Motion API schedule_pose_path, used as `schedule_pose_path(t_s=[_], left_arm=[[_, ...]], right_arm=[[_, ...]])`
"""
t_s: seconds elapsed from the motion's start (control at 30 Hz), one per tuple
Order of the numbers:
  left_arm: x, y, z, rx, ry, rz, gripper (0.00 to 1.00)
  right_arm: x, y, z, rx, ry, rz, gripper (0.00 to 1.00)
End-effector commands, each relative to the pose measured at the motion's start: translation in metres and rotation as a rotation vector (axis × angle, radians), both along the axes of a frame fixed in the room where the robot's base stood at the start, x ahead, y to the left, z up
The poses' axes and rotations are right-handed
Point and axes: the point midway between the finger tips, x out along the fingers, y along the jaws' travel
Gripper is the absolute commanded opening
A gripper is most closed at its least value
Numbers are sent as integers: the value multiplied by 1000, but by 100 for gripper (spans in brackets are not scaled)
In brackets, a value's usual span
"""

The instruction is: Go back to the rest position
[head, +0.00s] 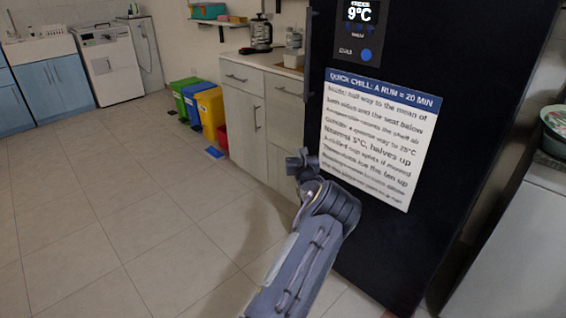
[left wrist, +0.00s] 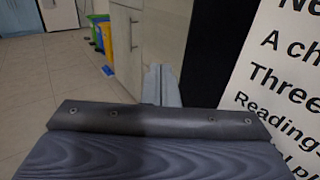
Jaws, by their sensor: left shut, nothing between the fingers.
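My left gripper (head: 301,161) is in the middle of the head view, at the end of my grey arm that rises from the bottom. It is in front of the lower left part of the black fridge (head: 462,110) and the pale cabinet beside it. In the left wrist view its two light grey fingers (left wrist: 162,82) lie together, shut and with nothing between them. The white sign (left wrist: 280,62) on the fridge is close on their right. I cannot tell whether the gripper touches the fridge. My right gripper is in neither view.
The fridge display reads 9°C above the quick chill sign (head: 375,135). A pale cabinet (head: 241,112) stands left of the fridge, with green, yellow (head: 211,112) and red bins beyond. A white counter (head: 515,250) is at the right. The tiled floor (head: 95,215) on the left is clear.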

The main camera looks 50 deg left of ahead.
Motion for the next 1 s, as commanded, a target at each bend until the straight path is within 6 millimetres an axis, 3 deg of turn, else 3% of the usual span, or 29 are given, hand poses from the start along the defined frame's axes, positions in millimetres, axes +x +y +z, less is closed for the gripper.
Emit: schedule_pose_path(t_s=[0.2,0.4,0.83,0.93,1.0], left_arm=[[-38,1,2,-3,1,4,0],[-63,0,0,-3,1,2,0],[-77,3,6,-27,-34,29,0],[-106,14,25,-122,-159,139,0],[-140,20,39,-240,-301,265,0]], right_arm=[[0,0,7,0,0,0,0],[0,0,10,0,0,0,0],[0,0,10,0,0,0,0],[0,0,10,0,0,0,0],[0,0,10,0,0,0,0]])
